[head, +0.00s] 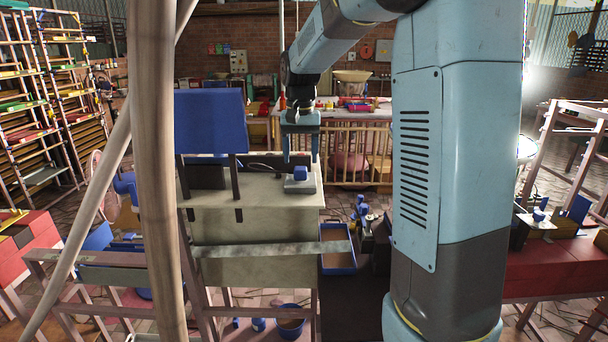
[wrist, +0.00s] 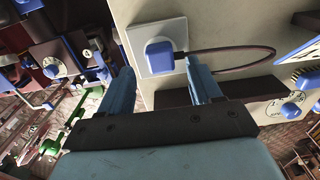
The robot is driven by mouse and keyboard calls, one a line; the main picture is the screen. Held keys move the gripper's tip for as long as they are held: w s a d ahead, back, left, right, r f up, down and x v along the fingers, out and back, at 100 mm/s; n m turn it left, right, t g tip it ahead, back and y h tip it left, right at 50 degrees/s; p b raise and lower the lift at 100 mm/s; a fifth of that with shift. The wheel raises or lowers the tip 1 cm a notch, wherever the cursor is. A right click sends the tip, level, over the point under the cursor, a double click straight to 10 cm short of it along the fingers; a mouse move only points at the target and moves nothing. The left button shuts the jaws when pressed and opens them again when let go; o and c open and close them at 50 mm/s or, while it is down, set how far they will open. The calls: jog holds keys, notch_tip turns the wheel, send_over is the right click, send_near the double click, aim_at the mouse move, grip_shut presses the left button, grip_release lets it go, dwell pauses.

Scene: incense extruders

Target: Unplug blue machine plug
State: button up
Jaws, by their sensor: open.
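The blue plug (head: 300,173) sits on a pale socket plate (head: 300,186) on top of the beige machine cabinet (head: 250,225). In the wrist view the blue plug (wrist: 159,54) is seated on the white socket plate (wrist: 140,38), and a dark cable (wrist: 235,50) curves away from it to the right. My gripper (head: 300,160) points down over the plug. In the wrist view my gripper's fingers (wrist: 158,75) are apart, with the plug beyond and between their tips. I cannot tell whether either finger touches it.
A blue panel (head: 210,121) stands on the cabinet to the left. A wooden post (head: 154,170) crosses the near left. A blue tray (head: 338,256) lies right of the cabinet. A wooden railing (head: 360,160) stands behind. Shelves (head: 40,110) line the left.

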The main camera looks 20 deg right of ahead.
aim_at(301, 168)
jog(key=shift+f, duration=2.2)
jog(key=shift+c, duration=0.4)
grip_shut()
jog(key=shift+r, duration=0.15)
jog(key=shift+r, duration=2.8)
